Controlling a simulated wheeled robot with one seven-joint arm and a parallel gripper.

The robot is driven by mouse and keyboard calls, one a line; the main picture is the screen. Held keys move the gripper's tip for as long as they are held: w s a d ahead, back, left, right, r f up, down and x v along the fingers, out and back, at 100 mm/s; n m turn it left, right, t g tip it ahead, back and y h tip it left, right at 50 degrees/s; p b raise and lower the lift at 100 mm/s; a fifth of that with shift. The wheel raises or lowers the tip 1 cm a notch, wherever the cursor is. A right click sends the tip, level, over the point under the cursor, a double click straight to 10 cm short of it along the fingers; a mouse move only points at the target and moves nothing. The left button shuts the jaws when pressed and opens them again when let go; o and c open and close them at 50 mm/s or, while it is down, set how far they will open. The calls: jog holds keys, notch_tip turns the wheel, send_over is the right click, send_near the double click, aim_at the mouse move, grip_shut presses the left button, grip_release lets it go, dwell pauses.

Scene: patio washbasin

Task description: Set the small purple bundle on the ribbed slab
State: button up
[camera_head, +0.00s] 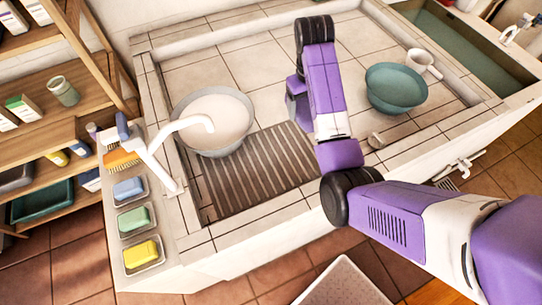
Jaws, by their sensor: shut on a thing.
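The ribbed slab (258,172) lies flat in the tiled basin, a dark brown-grey board with raised strips. A white bowl of pale liquid stands at its upper left edge. My purple and white arm reaches in from the right and bends over the basin, just right of the slab. My gripper's fingers are hidden behind my own arm links. I cannot make out the small purple bundle; my arm covers part of the basin.
The white bowl (240,143), a teal bowl (396,88), a white mug (421,62) and a small pale lump (376,141) are in the basin. A white tap (172,131) leans over the left rim. Soap dishes with blue, green and yellow bars (142,253) line the left ledge.

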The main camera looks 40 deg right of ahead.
notch_tip(320, 180, down, 15)
jog(key=b, duration=0.6)
jog(key=shift+f, duration=2.5)
jog(key=shift+f, duration=0.1)
jog(key=o, duration=1.3)
jog(key=r, duration=0.8)
jog(key=a+r+b, duration=0.1)
jog(key=r, duration=0.3)
jog(key=shift+r, duration=0.15)
jog(key=shift+w+d, duration=0.1)
jog(key=shift+w, duration=0.05)
